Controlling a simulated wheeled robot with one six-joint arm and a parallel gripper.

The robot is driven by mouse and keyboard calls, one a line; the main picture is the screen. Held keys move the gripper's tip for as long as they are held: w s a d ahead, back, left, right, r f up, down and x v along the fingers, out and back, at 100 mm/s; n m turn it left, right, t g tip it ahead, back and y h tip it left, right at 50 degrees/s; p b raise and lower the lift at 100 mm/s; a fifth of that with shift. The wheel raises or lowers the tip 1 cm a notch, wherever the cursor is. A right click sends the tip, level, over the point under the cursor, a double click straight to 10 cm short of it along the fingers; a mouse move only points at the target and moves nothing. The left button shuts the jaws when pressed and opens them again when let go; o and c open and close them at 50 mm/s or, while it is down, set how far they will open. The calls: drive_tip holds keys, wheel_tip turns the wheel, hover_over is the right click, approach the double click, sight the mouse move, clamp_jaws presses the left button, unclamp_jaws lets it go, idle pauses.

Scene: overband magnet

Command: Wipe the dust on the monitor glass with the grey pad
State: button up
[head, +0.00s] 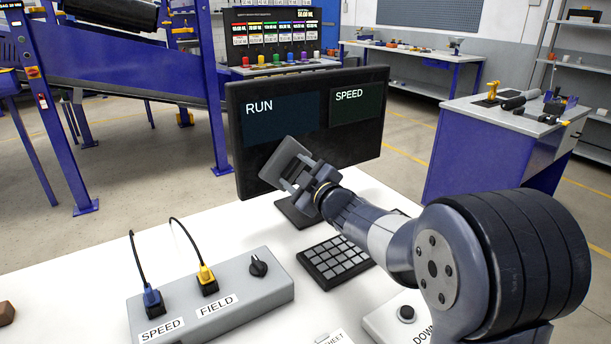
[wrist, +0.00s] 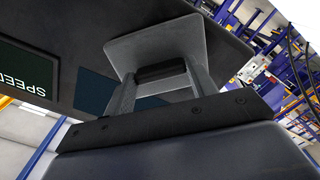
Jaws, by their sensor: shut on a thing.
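The monitor (head: 345,147) stands upright on the white desk, its dark screen showing RUN and SPEED panels. I cannot make out dust on its glass. My gripper (head: 296,180) is shut on the grey pad (head: 283,158), which is in front of the lower left part of the screen, below the RUN panel, and tilted in the picture. In the wrist view the fingers of my gripper (wrist: 160,88) hold the dark grip behind the grey pad (wrist: 165,45), with the monitor (wrist: 60,50) behind it. I cannot tell whether the pad touches the glass.
A grey box (head: 240,300) with SPEED and FIELD plugs, cables and a knob sits on the desk. A keypad (head: 336,262) lies below the monitor, beneath my arm. A button box (head: 402,318) is at the front. The white desk (head: 90,270) has bare room at left.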

drive_tip(key=shift+s, duration=0.1)
drive_tip(key=shift+v, duration=2.95)
drive_tip(key=v, duration=0.3)
drive_tip(key=shift+d, duration=0.1)
